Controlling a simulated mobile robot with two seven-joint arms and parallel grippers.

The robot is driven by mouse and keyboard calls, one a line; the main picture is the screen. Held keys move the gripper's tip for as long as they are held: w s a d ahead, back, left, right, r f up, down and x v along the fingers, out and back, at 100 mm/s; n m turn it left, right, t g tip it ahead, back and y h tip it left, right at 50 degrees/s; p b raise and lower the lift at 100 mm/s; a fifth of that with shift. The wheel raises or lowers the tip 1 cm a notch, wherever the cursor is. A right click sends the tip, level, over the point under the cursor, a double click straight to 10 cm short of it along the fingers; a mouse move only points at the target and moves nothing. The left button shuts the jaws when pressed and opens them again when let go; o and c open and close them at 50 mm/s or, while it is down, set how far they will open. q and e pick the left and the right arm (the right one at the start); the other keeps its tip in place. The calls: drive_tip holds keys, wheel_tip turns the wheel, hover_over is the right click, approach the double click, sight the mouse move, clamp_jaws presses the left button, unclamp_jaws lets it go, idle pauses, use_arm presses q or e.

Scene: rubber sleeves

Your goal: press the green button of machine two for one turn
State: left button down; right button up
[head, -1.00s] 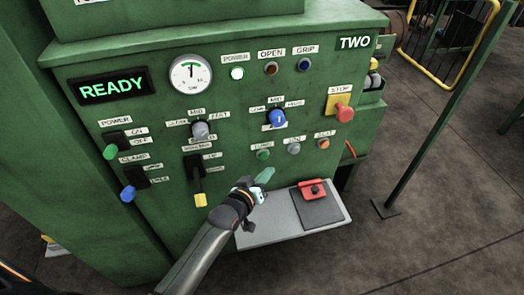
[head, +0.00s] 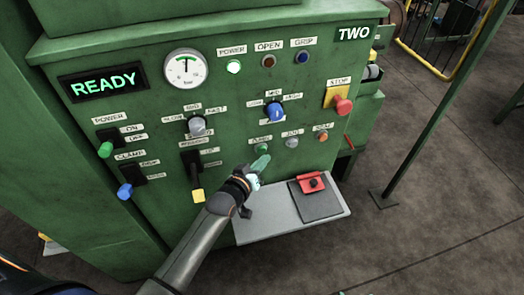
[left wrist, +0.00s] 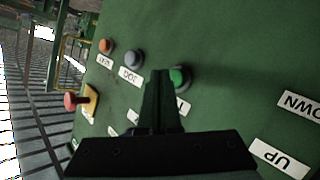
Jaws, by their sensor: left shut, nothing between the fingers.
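Machine two (head: 345,60) is a green cabinet marked TWO, with READY lit on its display (head: 103,83). Its green button (head: 262,148) is the left one in a row of three low on the panel. My left gripper (head: 261,164) is shut and empty, with its green fingertips just below this button in the head view. In the left wrist view the green button (left wrist: 180,78) shows right beside the shut fingertips (left wrist: 161,74), partly hidden by them. I cannot tell whether they touch. My right gripper is not in view.
A grey button (head: 292,142) and an orange button (head: 321,135) sit to the right of the green one. A red stop button (head: 343,105) is above them. A yellow-tipped lever (head: 197,195) is left of my gripper. A grey shelf (head: 265,229) juts out below.

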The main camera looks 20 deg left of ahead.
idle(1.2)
use_arm(q)
drive_tip(key=shift+w+a, duration=0.1)
drive_tip(key=shift+w, duration=0.05)
drive_tip(key=shift+w+a, duration=0.15)
drive_tip(key=shift+w, duration=0.1)
